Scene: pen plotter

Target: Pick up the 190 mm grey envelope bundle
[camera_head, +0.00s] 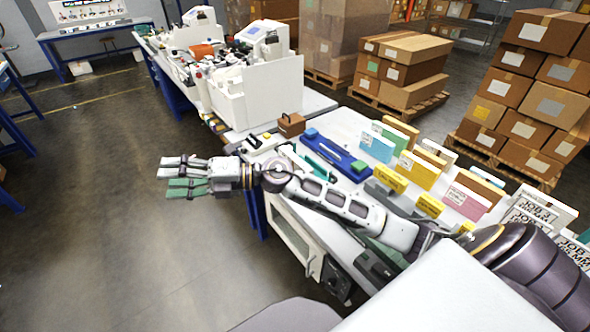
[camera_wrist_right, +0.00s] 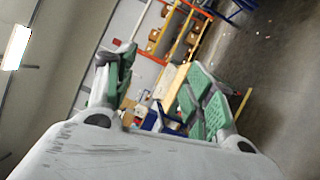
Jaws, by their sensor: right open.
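My right gripper (camera_head: 172,177) is open and empty, held out over the bare floor left of the table. Its green-padded fingers stand apart in the right wrist view (camera_wrist_right: 160,95), with nothing between them. Coloured envelope bundles stand upright on the white table, among them a light blue one (camera_head: 376,147), a yellow one (camera_head: 420,170) and a pink one (camera_head: 467,200). A low grey item (camera_head: 382,193) lies beside my right forearm; I cannot tell whether it is the grey envelope bundle. My right arm hides part of the table. My left gripper is not in view.
A blue tray (camera_head: 334,155) and a small brown box (camera_head: 291,124) sit near the table's far end. White machines (camera_head: 262,85) stand on the bench beyond. Stacked cartons (camera_head: 530,95) stand behind the table. The floor (camera_head: 130,250) at left is clear.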

